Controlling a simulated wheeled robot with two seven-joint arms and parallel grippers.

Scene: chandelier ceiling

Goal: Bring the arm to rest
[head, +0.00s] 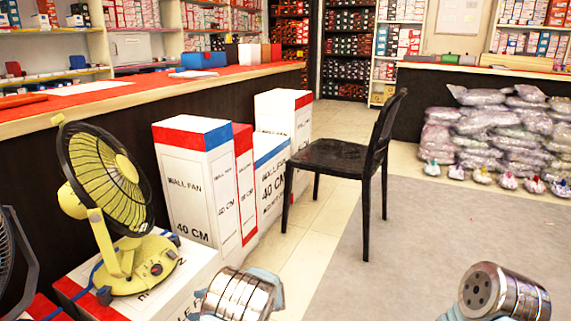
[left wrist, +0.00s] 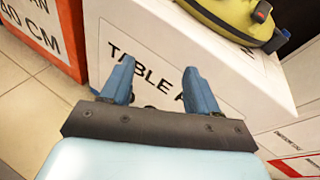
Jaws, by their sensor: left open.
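My left gripper (left wrist: 158,80) shows in the left wrist view with its two blue fingers spread apart and nothing between them. Behind the fingers is a white box (left wrist: 235,85) with "TABLE" printed on it. In the head view, a silver and light-blue part of my left arm (head: 240,295) is at the bottom centre, beside that box. My left fingers cannot be made out there. A silver part of my right arm (head: 505,292) is at the bottom right. My right gripper's fingers do not show.
A yellow fan (head: 108,185) stands on the box at the left. Tall wall-fan boxes (head: 190,180) stand against the counter (head: 100,100). A black chair (head: 340,158) stands in the middle. Wrapped packs (head: 495,135) are piled at the right. The grey floor (head: 430,225) is clear.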

